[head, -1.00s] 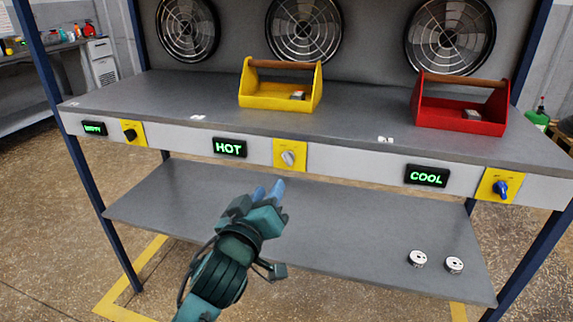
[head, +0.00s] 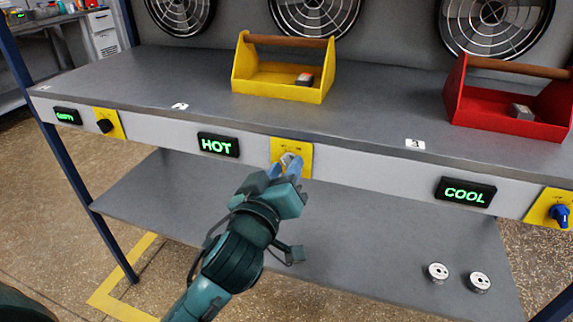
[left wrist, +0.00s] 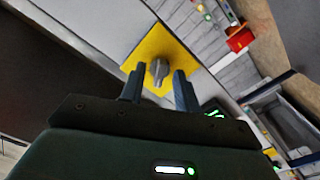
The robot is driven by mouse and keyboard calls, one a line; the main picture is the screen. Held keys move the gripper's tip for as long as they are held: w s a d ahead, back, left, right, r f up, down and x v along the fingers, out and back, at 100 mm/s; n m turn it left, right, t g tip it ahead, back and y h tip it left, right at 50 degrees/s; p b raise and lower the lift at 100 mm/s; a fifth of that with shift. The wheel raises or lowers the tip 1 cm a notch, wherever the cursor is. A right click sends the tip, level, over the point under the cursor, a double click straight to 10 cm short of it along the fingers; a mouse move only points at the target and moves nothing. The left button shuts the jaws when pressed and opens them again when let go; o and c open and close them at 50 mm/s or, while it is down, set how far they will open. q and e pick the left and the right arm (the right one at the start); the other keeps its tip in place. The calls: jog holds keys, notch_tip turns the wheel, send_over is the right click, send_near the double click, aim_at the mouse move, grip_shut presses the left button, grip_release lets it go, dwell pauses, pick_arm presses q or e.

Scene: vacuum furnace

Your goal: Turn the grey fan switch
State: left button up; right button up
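The grey fan switch (head: 287,158) sits on a yellow plate (head: 305,160) on the bench's front rail, right of the green HOT display (head: 218,145). In the left wrist view the grey knob (left wrist: 159,70) stands in front of and between the two fingers. My left gripper (head: 285,168) is at the switch in the head view, its blue fingertips partly covering the knob. In the left wrist view the left gripper (left wrist: 158,76) is open, with a gap on each side of the knob. Whether the fingertips reach past the knob is hard to tell. My right gripper is not in view.
A black switch (head: 105,125) is at the left and a blue switch (head: 560,214) at the right, beside a COOL display (head: 466,192). A yellow toolbox (head: 283,92) and a red toolbox (head: 500,110) stand on the bench top. Two small metal cylinders (head: 438,272) (head: 479,281) lie on the lower shelf.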

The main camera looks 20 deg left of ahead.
pick_arm(q)
jog(key=shift+s, duration=0.1)
jog(key=shift+c, duration=0.5)
grip_shut()
